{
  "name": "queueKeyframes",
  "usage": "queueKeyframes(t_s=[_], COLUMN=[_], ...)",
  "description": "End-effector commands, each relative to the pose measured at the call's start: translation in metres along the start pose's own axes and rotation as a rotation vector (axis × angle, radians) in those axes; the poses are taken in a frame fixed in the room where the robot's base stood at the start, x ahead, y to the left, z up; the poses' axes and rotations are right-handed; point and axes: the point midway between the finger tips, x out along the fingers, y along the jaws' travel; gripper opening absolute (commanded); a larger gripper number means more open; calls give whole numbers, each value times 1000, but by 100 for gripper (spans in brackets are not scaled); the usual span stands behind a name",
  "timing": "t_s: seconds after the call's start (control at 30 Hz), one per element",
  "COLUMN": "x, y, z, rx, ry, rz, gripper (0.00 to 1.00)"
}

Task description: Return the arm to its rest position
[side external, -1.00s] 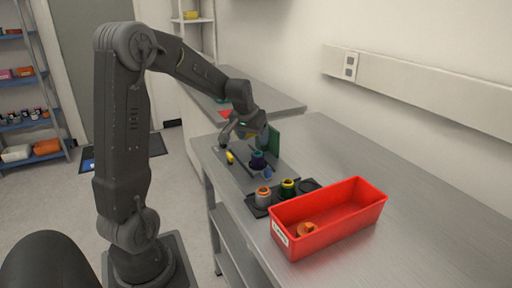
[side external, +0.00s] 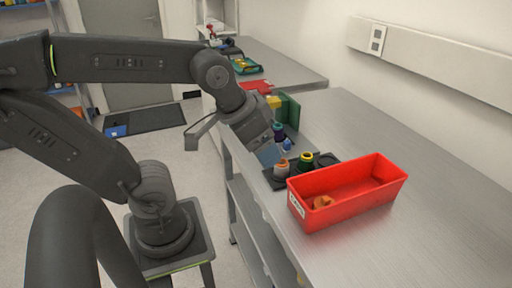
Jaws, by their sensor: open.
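My gripper (side external: 268,154) hangs in the air at the near-left edge of the steel bench, pointing down and to the right. It is open, with nothing seen in it, though its fingertips are small and hard to make out. My arm is bent, with its upper link nearly level across the left of the view. In the picture the gripper overlaps the left end of a black holder (side external: 325,160). The holder carries a grey piece with an orange top (side external: 282,168) and a dark piece with a yellow ring (side external: 305,160).
A red bin (side external: 375,170) with an orange part (side external: 322,202) inside stands right of the holder. A dark blue piece (side external: 278,130), a green upright plate (side external: 289,108) and a yellow block (side external: 273,102) are behind my gripper. The bench's right side is clear.

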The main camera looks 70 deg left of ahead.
Motion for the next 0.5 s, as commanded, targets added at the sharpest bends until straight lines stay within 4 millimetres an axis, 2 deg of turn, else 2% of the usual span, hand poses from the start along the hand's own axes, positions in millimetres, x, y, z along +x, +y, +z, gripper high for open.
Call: queueKeyframes(t_s=[0.13, 0.5], x=[-3, -3], y=[8, 8], z=[13, 13], rx=[30, 29], ry=[7, 7], rz=[16, 16], gripper=[71, 71])
